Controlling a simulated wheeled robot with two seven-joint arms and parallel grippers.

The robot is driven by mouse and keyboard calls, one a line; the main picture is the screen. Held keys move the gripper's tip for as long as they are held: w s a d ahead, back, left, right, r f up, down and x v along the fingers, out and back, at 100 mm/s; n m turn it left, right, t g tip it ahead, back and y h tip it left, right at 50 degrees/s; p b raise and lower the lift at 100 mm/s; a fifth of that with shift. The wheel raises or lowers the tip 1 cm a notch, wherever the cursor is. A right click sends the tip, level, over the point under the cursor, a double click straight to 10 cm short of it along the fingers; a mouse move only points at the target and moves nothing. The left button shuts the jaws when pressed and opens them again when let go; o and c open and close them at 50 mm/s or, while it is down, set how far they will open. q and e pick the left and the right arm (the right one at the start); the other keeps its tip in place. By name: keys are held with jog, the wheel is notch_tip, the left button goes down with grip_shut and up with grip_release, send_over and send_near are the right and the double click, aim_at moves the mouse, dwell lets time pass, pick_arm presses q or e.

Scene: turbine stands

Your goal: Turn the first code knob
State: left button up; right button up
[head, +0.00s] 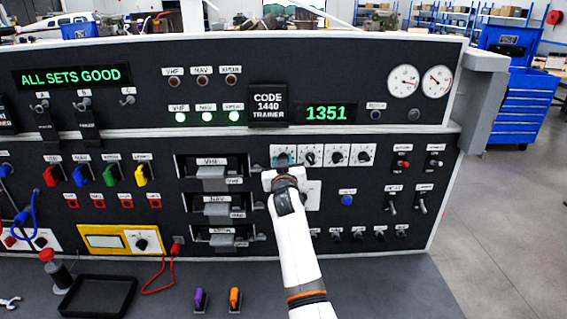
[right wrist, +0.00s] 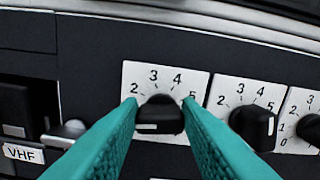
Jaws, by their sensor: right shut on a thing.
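The first code knob (right wrist: 158,118) is black, on a white dial plate with the numbers 2, 3, 4 and 5 showing. A white mark shows on the left part of its face. My right gripper's teal fingers (right wrist: 161,104) are shut on it, one on each side. In the head view my right gripper (head: 282,160) hides most of this knob at the left end of the dial row. The green display (head: 326,113) reads 1351. The placard (head: 267,103) reads CODE 1440 TRAINER. My left gripper is not in view.
Other code knobs stand close on the right, the nearest being the second (right wrist: 254,127). The VHF unit (head: 211,173) with its latch is just left of my right gripper. A black tray (head: 97,296) and purple and orange handles are on the bench below.

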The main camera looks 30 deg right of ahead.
jog(key=shift+r, duration=0.2)
dwell(0.3)
jog(key=o, duration=0.6)
jog(key=shift+c, duration=0.2)
jog(key=o, duration=0.3)
jog(key=shift+w+d+f, duration=0.1)
jog(key=shift+o, duration=0.6)
jog(key=shift+w+f, duration=0.15)
jog(key=shift+f, duration=0.05)
jog(key=b+v, duration=0.3)
jog(key=v, duration=0.9)
jog(key=shift+d, duration=0.1)
